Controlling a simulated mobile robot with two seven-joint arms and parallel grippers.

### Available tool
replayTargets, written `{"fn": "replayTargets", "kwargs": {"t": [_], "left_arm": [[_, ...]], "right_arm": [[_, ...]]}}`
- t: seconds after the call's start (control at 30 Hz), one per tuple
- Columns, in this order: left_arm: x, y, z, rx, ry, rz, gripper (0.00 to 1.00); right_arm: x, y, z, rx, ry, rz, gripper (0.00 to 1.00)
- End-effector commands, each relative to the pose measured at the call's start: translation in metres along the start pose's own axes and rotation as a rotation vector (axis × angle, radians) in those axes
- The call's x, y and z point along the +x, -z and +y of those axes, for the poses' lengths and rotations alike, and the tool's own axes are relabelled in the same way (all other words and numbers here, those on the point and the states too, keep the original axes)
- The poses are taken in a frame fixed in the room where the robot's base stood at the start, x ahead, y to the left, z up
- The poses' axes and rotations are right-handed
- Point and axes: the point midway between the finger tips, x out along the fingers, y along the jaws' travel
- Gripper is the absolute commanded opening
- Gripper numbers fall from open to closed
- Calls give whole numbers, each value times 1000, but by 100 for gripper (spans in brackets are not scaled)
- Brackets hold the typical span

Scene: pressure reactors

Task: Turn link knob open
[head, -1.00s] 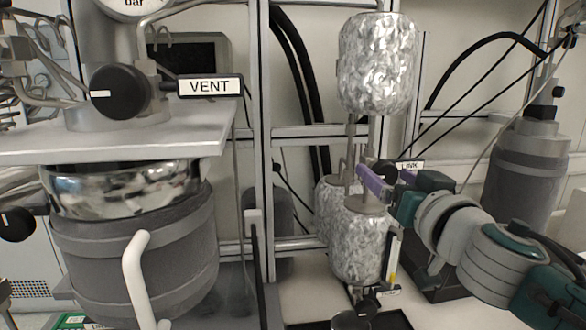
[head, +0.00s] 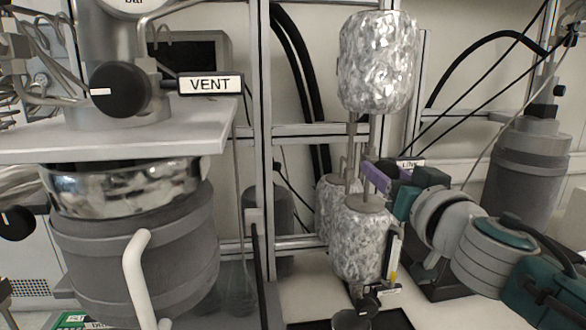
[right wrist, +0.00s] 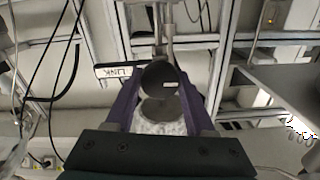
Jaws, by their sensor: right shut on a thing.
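The link knob (right wrist: 158,74) is a round black knob with a small white mark. In the right wrist view it lies between the two purple fingers of my right gripper (right wrist: 160,90). The LINK label (right wrist: 118,71) is beside it. In the head view my right gripper (head: 376,172) reaches in from the right, above the lower foil-wrapped vessel, and is shut on the knob. The knob is mostly hidden there behind the fingers. The LINK label also shows in the head view (head: 411,164), just above the gripper. My left gripper is not in view.
A foil-wrapped vessel (head: 378,62) hangs above the gripper and another (head: 360,240) stands below it. A VENT knob (head: 120,89) and a large grey reactor (head: 135,255) are at the left. Metal frame posts (head: 264,150) stand between. A grey vessel (head: 525,175) is at the right.

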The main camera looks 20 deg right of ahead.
Motion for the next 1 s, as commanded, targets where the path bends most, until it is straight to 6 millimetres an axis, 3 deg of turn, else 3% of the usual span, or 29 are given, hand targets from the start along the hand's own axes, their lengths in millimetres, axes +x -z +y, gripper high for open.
{"fn": "replayTargets", "kwargs": {"t": [0.17, 0.57, 1.0], "left_arm": [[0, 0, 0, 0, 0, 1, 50], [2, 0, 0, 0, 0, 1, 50], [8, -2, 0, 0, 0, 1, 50]], "right_arm": [[0, 0, 0, 0, -1, 0, 0], [0, 0, 0, -82, 0, 0, 0], [0, -1, -1, -447, 1, 1, 0]]}}
